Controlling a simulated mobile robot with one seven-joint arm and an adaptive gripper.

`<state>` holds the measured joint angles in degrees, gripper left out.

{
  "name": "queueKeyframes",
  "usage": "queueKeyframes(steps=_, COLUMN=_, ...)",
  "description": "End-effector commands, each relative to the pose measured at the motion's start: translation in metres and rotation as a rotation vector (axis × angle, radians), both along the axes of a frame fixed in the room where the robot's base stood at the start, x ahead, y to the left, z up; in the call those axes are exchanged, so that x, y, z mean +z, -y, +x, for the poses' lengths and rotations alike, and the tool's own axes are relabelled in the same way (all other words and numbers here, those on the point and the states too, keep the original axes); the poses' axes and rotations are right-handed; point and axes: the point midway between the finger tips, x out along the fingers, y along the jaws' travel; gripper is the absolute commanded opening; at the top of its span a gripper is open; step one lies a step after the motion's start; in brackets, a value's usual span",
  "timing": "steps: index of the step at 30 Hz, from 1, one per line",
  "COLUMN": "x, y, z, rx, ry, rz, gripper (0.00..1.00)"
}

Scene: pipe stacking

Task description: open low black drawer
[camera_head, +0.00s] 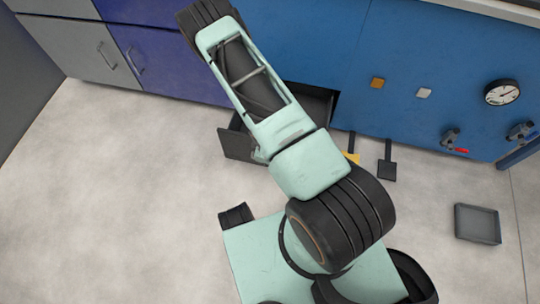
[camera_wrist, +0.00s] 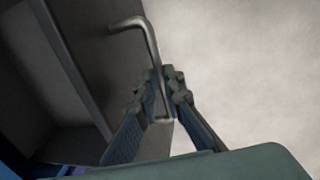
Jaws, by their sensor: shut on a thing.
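The low black drawer (camera_head: 238,143) stands partly pulled out at the foot of the blue cabinet wall in the head view. My arm covers much of it. In the wrist view the dark drawer front (camera_wrist: 105,60) runs down the left middle, with the drawer's inside visible to its left. A grey metal bar handle (camera_wrist: 150,42) is fixed to this front. My gripper (camera_wrist: 165,90) has its two fingers closed around the lower part of the handle. In the head view my gripper is hidden behind the arm.
A grey tray (camera_head: 478,224) lies on the floor at the right. A black pedal-like piece (camera_head: 387,162) and a yellow one (camera_head: 352,157) are by the cabinet base. A gauge (camera_head: 502,93) and valves are on the blue wall. The floor left of the drawer is clear.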

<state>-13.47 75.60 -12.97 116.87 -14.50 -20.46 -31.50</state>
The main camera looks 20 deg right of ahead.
Motion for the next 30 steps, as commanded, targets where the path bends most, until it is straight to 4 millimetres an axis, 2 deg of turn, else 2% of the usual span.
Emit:
queueKeyframes(steps=10, x=-0.001, y=-0.002, z=-0.001, rx=0.0, ry=-0.001, rz=0.003, gripper=0.0)
queueKeyframes(steps=11, x=-0.001, y=-0.002, z=-0.001, rx=0.0, ry=-0.001, rz=0.003, gripper=0.1)
queueKeyframes(steps=15, x=-0.001, y=-0.002, z=-0.001, rx=0.0, ry=-0.001, rz=0.002, gripper=0.26)
queueKeyframes(steps=16, x=-0.001, y=-0.001, z=-0.001, rx=0.0, ry=-0.001, rz=0.002, gripper=0.27)
queueKeyframes(steps=25, x=0.001, y=-0.001, z=0.0, rx=0.0, ry=0.0, rz=0.001, gripper=0.27)
queueKeyframes(steps=30, x=0.016, y=-0.003, z=-0.002, rx=0.0, ry=0.002, rz=0.001, gripper=0.27)
